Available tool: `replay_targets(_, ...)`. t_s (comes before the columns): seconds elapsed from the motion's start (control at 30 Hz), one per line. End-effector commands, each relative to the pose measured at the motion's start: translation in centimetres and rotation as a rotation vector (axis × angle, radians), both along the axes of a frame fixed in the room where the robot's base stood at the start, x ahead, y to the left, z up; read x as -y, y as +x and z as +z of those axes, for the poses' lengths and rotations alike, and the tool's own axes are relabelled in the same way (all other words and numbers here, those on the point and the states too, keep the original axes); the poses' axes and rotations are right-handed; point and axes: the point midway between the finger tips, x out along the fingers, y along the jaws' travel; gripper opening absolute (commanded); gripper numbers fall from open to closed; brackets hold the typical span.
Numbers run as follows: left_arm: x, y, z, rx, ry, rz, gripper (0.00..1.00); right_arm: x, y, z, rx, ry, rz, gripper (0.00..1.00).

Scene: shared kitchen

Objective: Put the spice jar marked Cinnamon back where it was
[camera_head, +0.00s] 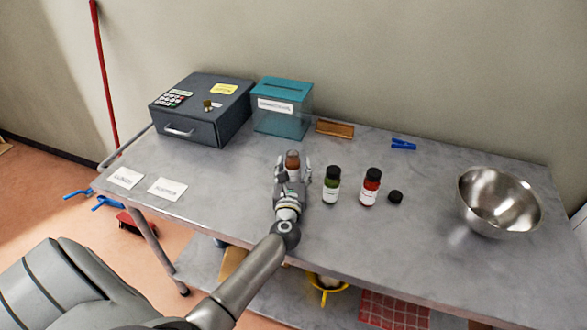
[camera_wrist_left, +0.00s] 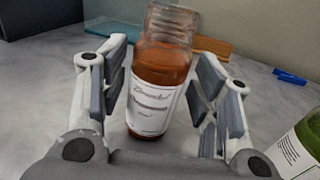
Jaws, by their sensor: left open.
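The spice jar (camera_head: 292,160) holds an orange-brown spice and stands on the grey table. In the left wrist view the same jar (camera_wrist_left: 162,75) has a clear glass neck with no lid visible and a white label whose script looks like Cinnamon, though it is blurred. My left gripper (camera_head: 293,176) is open, with its fingers on either side of the jar. In the left wrist view gaps show between the jar and both finger pads (camera_wrist_left: 160,95). My right gripper is not in view.
A green jar (camera_head: 331,185) and a red jar (camera_head: 370,187) stand to the right, with a loose black cap (camera_head: 395,197) and a steel bowl (camera_head: 498,201) beyond. Behind are a dark cash box (camera_head: 203,112), a teal box (camera_head: 282,108) and a wooden block (camera_head: 334,129). Paper labels (camera_head: 167,189) lie left.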

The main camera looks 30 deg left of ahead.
Motion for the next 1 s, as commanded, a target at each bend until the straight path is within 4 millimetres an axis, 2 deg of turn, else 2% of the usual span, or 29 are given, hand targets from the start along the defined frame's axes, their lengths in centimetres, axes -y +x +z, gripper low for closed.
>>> replay_targets(0.17,0.0,0.0,0.4,0.0,0.0,0.0,0.57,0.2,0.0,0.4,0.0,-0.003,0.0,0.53)
replay_targets(0.27,0.6,-0.9,0.1,0.0,-0.002,-0.001,0.57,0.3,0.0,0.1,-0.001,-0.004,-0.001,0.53)
replay_targets(0.7,4.4,-8.2,0.0,-0.001,-0.002,0.001,0.57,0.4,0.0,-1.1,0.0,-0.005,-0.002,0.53)
replay_targets(0.83,5.2,-9.6,0.0,-0.001,-0.002,0.0,0.57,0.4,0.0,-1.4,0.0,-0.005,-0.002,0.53)
replay_targets(1.0,5.7,-10.5,0.2,0.0,0.0,0.001,0.57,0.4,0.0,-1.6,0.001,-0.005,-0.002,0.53)
